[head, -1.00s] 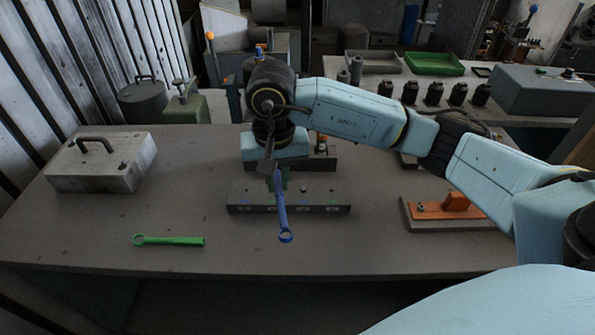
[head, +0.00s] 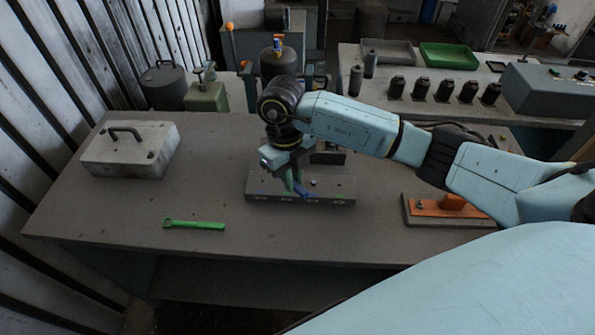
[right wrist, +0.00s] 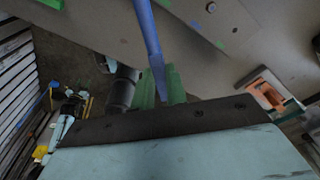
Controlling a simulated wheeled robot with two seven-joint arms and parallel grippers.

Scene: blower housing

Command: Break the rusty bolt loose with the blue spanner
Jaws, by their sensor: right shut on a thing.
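My right gripper (head: 290,178) is over the dark holder strip (head: 325,200) on the bench and is shut on the blue spanner (head: 300,189). In the right wrist view, the spanner's blue shaft (right wrist: 147,30) runs up out of frame from between the green fingers (right wrist: 160,85), so its far end is hidden there. An orange fixture (head: 455,207) on a grey plate is at the bench's right, with a small bolt-like head (head: 420,205) on its left part. I cannot tell whether this is the rusty bolt. The spanner is well apart from it. My left gripper is not in view.
A green spanner (head: 195,224) lies near the bench's front edge. A grey case (head: 130,158) with a handle stands at the left. A back bench holds several black cylinders (head: 443,92) and a green tray (head: 449,57). The bench between case and strip is clear.

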